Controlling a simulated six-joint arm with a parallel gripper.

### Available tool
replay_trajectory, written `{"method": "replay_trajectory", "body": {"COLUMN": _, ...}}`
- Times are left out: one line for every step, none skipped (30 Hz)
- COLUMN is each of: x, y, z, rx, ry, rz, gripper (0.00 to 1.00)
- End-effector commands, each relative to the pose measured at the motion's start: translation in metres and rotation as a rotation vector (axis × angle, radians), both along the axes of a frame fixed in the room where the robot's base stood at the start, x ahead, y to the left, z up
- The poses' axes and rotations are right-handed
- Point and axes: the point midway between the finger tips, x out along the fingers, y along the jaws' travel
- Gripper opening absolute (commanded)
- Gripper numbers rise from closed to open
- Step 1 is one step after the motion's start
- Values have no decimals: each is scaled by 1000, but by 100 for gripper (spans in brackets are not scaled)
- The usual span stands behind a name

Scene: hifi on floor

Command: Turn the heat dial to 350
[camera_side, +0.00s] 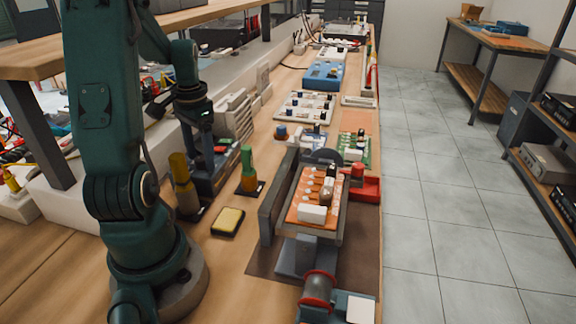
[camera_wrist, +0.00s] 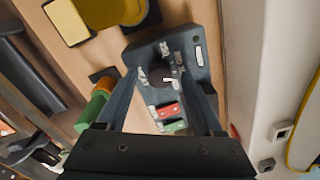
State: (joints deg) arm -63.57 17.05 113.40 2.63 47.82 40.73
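The heat dial (camera_wrist: 160,75) is a dark round knob with a light pointer mark on the face of a dark blue station (camera_wrist: 197,58). Small white labels surround the dial, too small to read. A red button (camera_wrist: 168,110) and a green one (camera_wrist: 175,127) sit below it. In the side view the station (camera_side: 208,180) stands left of centre, with its dial hidden. My gripper (camera_wrist: 163,82) is open, its fingers on either side of the dial in the wrist view; I cannot tell whether they touch it. In the side view my gripper (camera_side: 203,140) is just above the station.
A yellow bottle (camera_side: 184,185), a green and orange holder (camera_side: 248,168) and a yellow sponge (camera_side: 228,221) stand close to the station. A vise with an orange circuit board (camera_side: 308,185) is to the right. Bare bench lies between the sponge and the holder.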

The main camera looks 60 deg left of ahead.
Motion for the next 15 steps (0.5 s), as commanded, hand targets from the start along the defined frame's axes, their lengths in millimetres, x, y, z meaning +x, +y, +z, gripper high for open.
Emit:
{"method": "replay_trajectory", "body": {"x": 0, "y": 0, "z": 0, "rx": 0, "ry": 0, "rz": 0, "gripper": 68}}
{"method": "replay_trajectory", "body": {"x": 0, "y": 0, "z": 0, "rx": 0, "ry": 0, "rz": 0, "gripper": 68}}
{"method": "replay_trajectory", "body": {"x": 0, "y": 0, "z": 0, "rx": -1, "ry": 0, "rz": 0, "gripper": 68}}
{"method": "replay_trajectory", "body": {"x": 0, "y": 0, "z": 0, "rx": -1, "ry": 0, "rz": 0, "gripper": 68}}
{"method": "replay_trajectory", "body": {"x": 0, "y": 0, "z": 0, "rx": 0, "ry": 0, "rz": 0, "gripper": 68}}
{"method": "replay_trajectory", "body": {"x": 0, "y": 0, "z": 1, "rx": 0, "ry": -1, "rz": 0, "gripper": 68}}
{"method": "replay_trajectory", "body": {"x": 1, "y": 0, "z": 2, "rx": 2, "ry": -2, "rz": 0, "gripper": 68}}
{"method": "replay_trajectory", "body": {"x": 1, "y": 0, "z": 5, "rx": 2, "ry": -2, "rz": 0, "gripper": 68}}
{"method": "replay_trajectory", "body": {"x": 1, "y": 0, "z": 9, "rx": 2, "ry": -2, "rz": 0, "gripper": 68}}
{"method": "replay_trajectory", "body": {"x": 1, "y": 1, "z": 12, "rx": 4, "ry": -3, "rz": 0, "gripper": 68}}
{"method": "replay_trajectory", "body": {"x": 1, "y": 1, "z": 17, "rx": 5, "ry": -4, "rz": 0, "gripper": 68}}
{"method": "replay_trajectory", "body": {"x": 1, "y": 0, "z": 22, "rx": 4, "ry": -3, "rz": 0, "gripper": 68}}
{"method": "replay_trajectory", "body": {"x": 1, "y": 0, "z": 27, "rx": 6, "ry": -3, "rz": 0, "gripper": 68}}
{"method": "replay_trajectory", "body": {"x": 1, "y": 0, "z": 30, "rx": 6, "ry": -3, "rz": 0, "gripper": 68}}
{"method": "replay_trajectory", "body": {"x": 1, "y": 0, "z": 35, "rx": 4, "ry": -3, "rz": 0, "gripper": 68}}
